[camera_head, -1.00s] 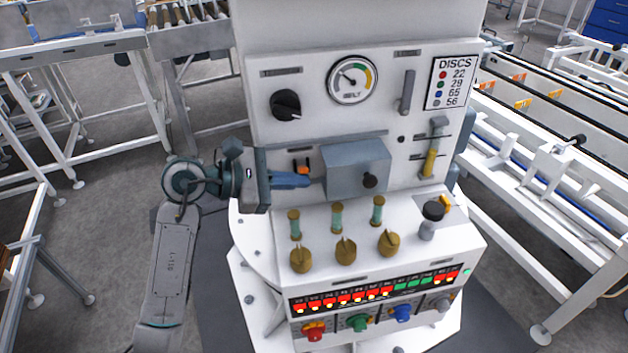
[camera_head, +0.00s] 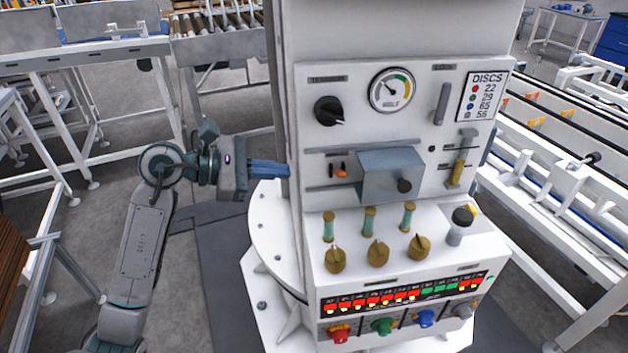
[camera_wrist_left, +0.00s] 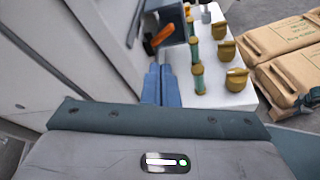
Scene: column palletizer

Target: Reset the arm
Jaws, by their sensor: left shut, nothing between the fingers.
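My left gripper (camera_head: 270,168) reaches in from the left in the head view. Its blue fingers are together and empty, pointing right at the left edge of the white control column (camera_head: 320,235). In the left wrist view the fingers (camera_wrist_left: 161,86) lie side by side, with the orange switch lever (camera_wrist_left: 160,36) beyond them. In the head view that orange lever (camera_head: 341,174) sits on the panel left of the grey box (camera_head: 392,176), apart from the fingertips. My right gripper is not in view.
The panel has a black knob (camera_head: 328,111), a gauge (camera_head: 392,91), brass valves (camera_head: 378,253) and coloured knobs (camera_head: 382,326). Cardboard-coloured packages (camera_wrist_left: 290,75) lie at the right in the wrist view. White conveyor frames (camera_head: 560,190) stand at the right. Floor shows left of the column.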

